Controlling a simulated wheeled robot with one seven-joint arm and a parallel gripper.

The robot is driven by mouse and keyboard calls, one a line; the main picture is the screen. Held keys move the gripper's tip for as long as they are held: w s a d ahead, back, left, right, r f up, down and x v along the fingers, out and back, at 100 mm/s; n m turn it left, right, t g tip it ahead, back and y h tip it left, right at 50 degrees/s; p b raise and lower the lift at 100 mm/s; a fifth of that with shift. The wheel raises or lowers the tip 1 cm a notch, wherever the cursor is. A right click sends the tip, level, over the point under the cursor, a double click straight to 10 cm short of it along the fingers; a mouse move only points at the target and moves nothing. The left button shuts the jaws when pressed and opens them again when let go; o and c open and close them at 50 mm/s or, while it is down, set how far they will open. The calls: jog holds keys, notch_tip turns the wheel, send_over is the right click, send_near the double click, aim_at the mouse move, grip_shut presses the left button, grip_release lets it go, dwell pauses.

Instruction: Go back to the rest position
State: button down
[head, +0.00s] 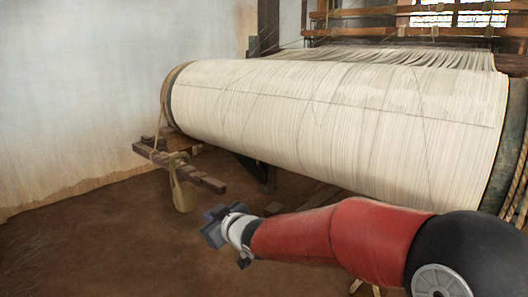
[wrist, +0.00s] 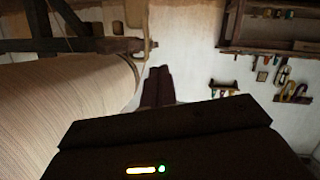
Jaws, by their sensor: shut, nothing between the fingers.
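My gripper (head: 214,226) is at the end of my red arm, in the lower middle of the head view. It is in the air in front of the wide warp beam (head: 330,120), wound with cream threads, and apart from it. In the wrist view my gripper's two dark fingers (wrist: 158,72) lie together with nothing between them. The warp beam also fills the left of the wrist view (wrist: 60,115).
A wooden lever (head: 185,172) with a hanging sack-like weight (head: 184,195) sticks out at the beam's left end. A pale wall (head: 90,90) stands at left over bare brown floor (head: 90,240). The wrist view shows a shelf (wrist: 268,48) and hanging tools (wrist: 283,72).

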jog(key=s+d+r+m+h+p, duration=0.1)
jog(key=s+d+m+h, duration=0.2)
jog(key=d, duration=0.4)
jog(key=s+d+r+m+g+h+p, duration=0.1)
jog(key=s+d+h+p, duration=0.15)
jog(key=s+d, duration=0.3)
jog(key=s+d+r+m+h+p, duration=0.1)
jog(key=s+d+r+m+h, duration=0.2)
jog(key=d, duration=0.4)
jog(key=s+d+f+m+g+p, duration=0.1)
jog(key=s+d, duration=0.3)
jog(key=s, duration=0.5)
jog(key=s+d+f+m+g+p, duration=0.1)
jog(key=s+d+m+g, duration=0.2)
jog(key=s, duration=0.6)
jog(key=shift+s+d+g+h, duration=0.3)
jog(key=shift+d+h, duration=0.15)
jog(key=shift+d, duration=0.55)
